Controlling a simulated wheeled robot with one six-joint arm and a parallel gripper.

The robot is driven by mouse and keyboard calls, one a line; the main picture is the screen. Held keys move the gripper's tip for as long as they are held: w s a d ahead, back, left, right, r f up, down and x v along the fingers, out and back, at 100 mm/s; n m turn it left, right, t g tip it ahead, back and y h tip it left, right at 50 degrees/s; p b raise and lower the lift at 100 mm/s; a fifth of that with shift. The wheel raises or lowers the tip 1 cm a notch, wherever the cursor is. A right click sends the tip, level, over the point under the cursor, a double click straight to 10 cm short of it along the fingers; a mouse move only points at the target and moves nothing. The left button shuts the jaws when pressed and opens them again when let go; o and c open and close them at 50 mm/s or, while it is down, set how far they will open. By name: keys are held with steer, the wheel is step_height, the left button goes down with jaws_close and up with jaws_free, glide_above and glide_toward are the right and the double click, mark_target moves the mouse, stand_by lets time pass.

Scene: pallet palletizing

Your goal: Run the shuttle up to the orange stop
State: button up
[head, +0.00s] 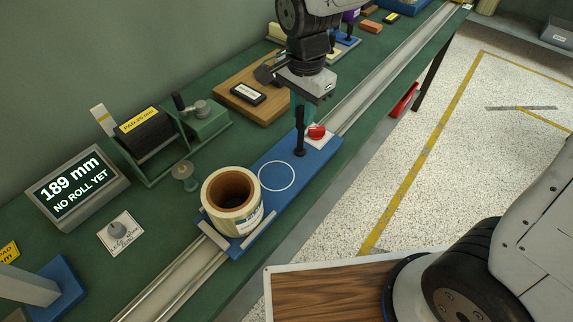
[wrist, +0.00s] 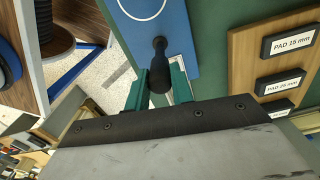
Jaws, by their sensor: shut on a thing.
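The shuttle (head: 318,157) is a long blue plate on the rail, with a white circle on it; it also shows in the wrist view (wrist: 180,30). A cream roll with a brown core (head: 232,219) stands upright on its near end. A black upright handle (head: 299,140) rises from its far part. My gripper (head: 299,110) is shut on this handle, which shows between the teal fingers (wrist: 160,82) in the wrist view. A red knob (head: 316,132) is beside the handle. I cannot tell for sure which thing is the orange stop; an orange block (head: 370,26) lies far back.
The metal rail (head: 395,65) runs clear from the shuttle toward the far right. A display (head: 78,188) reads 189 mm. A pad holder (head: 145,130) and a wooden board (head: 235,85) with a labelled pad stand left of the rail. A red handle (head: 403,100) sticks out at the bench's right edge.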

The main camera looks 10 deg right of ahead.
steer(key=s+a, duration=2)
steer(key=shift+s+a, duration=0.4)
steer(key=s+a, duration=0.5)
steer(key=o, duration=1)
steer(key=shift+c, duration=0.2)
step_height(320, 180, up, 7)
steer(key=shift+d, duration=0.1)
stand_by(0.3)
